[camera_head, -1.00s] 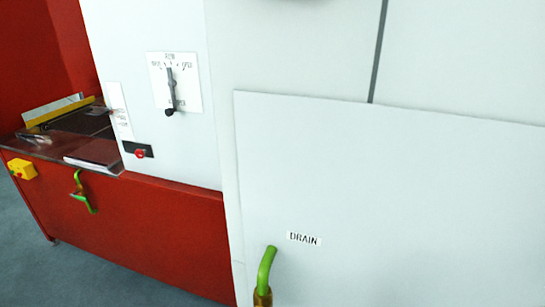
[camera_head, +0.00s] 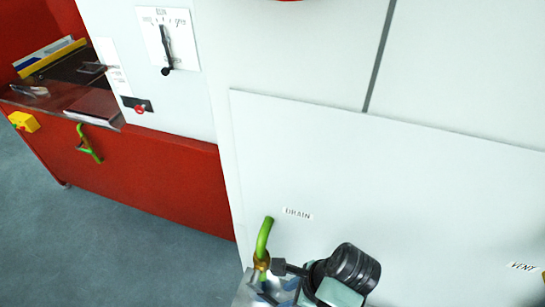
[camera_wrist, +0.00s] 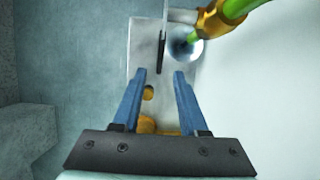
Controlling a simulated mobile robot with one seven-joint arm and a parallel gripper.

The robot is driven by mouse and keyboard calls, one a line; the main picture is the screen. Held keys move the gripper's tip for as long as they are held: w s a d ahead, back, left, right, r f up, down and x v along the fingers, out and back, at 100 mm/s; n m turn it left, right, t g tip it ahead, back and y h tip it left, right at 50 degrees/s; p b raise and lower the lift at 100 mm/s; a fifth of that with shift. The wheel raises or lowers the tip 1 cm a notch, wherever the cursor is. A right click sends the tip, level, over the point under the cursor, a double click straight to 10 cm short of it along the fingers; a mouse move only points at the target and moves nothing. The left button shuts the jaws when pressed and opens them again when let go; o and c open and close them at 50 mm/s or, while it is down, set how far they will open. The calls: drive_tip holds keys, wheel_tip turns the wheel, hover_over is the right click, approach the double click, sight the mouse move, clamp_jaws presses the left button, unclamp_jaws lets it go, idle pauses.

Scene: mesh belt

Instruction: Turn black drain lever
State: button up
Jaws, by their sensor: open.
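The drain outlet shows in the head view as a green pipe (camera_head: 263,238) with a brass fitting below the DRAIN label (camera_head: 298,213). In the wrist view the green pipe (camera_wrist: 236,9) and brass fitting (camera_wrist: 213,22) are at the top right. A thin black lever (camera_wrist: 161,53) stands edge-on left of the fitting. My gripper (camera_wrist: 158,71) is open, its two blue fingers pointing toward the lever. The lever's end appears just beyond and between the fingertips; contact cannot be told. In the head view my wrist partly hides the area below the fitting.
A large white panel (camera_head: 400,180) rises right beside the drain. A VENT label (camera_head: 523,266) is at the far right. A red cabinet (camera_head: 160,175) with another green pipe (camera_head: 87,143) stands left. The grey floor (camera_head: 120,245) at lower left is clear.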

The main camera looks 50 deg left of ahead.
sight(275, 300)
drive_tip(key=p+x, duration=0.1)
drive_tip(key=x, duration=0.7)
drive_tip(key=shift+s+a+f, duration=0.1)
drive_tip(key=shift+a+f, duration=0.05)
drive_tip(key=shift+f, duration=0.2)
clamp_jaws()
idle(1.0)
